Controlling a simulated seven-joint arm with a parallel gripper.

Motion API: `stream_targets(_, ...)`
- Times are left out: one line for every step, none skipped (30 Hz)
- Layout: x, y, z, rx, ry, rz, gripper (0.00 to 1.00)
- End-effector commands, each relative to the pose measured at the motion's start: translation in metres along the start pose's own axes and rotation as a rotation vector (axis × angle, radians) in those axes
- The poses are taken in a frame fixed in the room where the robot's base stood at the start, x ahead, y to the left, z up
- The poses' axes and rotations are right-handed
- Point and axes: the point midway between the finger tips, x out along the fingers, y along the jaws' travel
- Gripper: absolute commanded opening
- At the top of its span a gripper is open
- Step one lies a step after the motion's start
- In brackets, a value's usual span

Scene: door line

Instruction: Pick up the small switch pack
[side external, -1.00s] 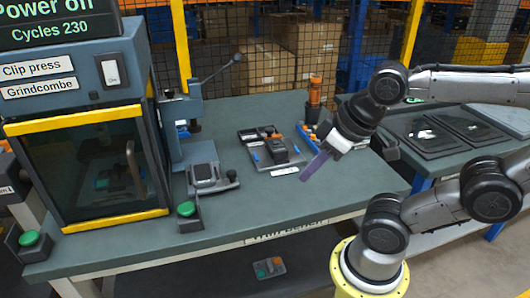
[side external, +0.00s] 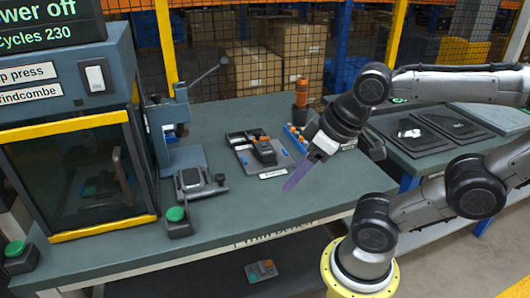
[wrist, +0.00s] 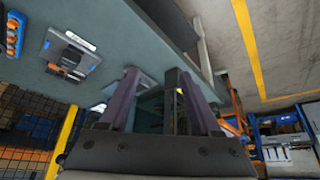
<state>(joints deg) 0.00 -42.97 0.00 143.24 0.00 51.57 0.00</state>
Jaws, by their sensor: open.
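A small grey box with a green and an orange patch (side external: 262,270) lies on a low surface below the bench's front edge; it looks like a switch pack. A black unit with an orange end (side external: 264,152) lies on a grey tray (side external: 246,160) on the bench, and I cannot tell for certain which is the named pack. My gripper (side external: 298,178) hangs over the bench to the right of the tray, its purple fingers pointing down and left. In the wrist view my gripper (wrist: 160,85) is open, with nothing visible between the fingers.
A press cabinet (side external: 75,180) with a yellow-edged window and a lever press (side external: 168,130) stand at left. A green button box (side external: 177,220) is near the front edge. An orange-topped post (side external: 301,95) stands behind my gripper. The front right bench top is clear.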

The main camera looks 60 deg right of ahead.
Motion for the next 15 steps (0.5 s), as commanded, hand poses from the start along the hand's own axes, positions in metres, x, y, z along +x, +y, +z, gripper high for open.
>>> stream_targets(0.0, 0.0, 0.0, 0.0, 0.0, 0.0, 0.76)
stream_targets(0.0, 0.0, 0.0, 0.0, 0.0, 0.0, 0.81)
stream_targets(0.0, 0.0, 0.0, 0.0, 0.0, 0.0, 0.88)
stream_targets(0.0, 0.0, 0.0, 0.0, 0.0, 0.0, 0.94)
stream_targets(0.0, 0.0, 0.0, 0.0, 0.0, 0.0, 0.99)
stream_targets(0.0, 0.0, 0.0, 0.0, 0.0, 0.0, 1.0)
stream_targets(0.0, 0.0, 0.0, 0.0, 0.0, 0.0, 1.0)
stream_targets(0.0, 0.0, 0.0, 0.0, 0.0, 0.0, 1.0)
stream_targets(0.0, 0.0, 0.0, 0.0, 0.0, 0.0, 1.0)
stream_targets(0.0, 0.0, 0.0, 0.0, 0.0, 0.0, 1.0)
stream_targets(0.0, 0.0, 0.0, 0.0, 0.0, 0.0, 1.0)
stream_targets(0.0, 0.0, 0.0, -0.005, 0.0, 0.0, 1.0)
stream_targets(0.0, 0.0, 0.0, -0.014, 0.0, 0.0, 1.0)
stream_targets(0.0, 0.0, -0.0001, -0.028, 0.0, 0.0, 1.0)
stream_targets(-0.0001, 0.0, -0.0005, -0.059, 0.002, 0.0, 1.0)
